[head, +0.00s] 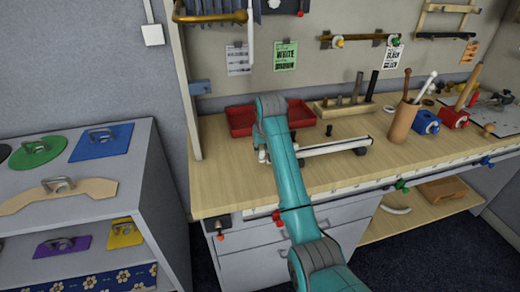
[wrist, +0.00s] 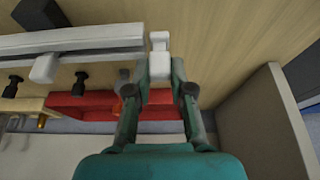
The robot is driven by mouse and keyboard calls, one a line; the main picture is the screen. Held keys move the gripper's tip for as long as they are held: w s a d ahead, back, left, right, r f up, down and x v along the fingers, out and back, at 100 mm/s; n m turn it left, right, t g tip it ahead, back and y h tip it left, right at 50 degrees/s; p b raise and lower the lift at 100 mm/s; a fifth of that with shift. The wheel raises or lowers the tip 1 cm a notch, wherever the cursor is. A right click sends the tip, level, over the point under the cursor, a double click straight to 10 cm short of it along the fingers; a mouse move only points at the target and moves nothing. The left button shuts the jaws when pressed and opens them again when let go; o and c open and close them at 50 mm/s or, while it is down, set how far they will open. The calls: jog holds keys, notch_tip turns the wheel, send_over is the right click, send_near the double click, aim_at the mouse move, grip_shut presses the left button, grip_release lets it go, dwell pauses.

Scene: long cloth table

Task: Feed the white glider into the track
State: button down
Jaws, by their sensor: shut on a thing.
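My gripper (wrist: 162,72) is shut on the white glider (wrist: 159,42), whose pale body stands out beyond the fingertips in the wrist view. The track (wrist: 85,41) is a long pale rail running in from the left of that view. Its near end lies right beside the glider, roughly level with it. I cannot tell whether they touch. In the head view the track (head: 335,145) lies on the workbench just right of my arm, with a dark support at its right end. My arm hides most of the gripper and the glider there.
Red trays (head: 243,121) stand behind my arm on the workbench (head: 225,180). A wooden block with upright pegs (head: 345,105) stands behind the track. A brown cup with sticks (head: 402,122) and coloured blocks are to the right. An upright panel (wrist: 265,125) is close to my gripper.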

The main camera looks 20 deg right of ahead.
jog(key=shift+d, duration=4.2)
jog(key=c, duration=0.9)
grip_release()
jog(key=shift+c, duration=0.2)
jog(key=v, duration=1.2)
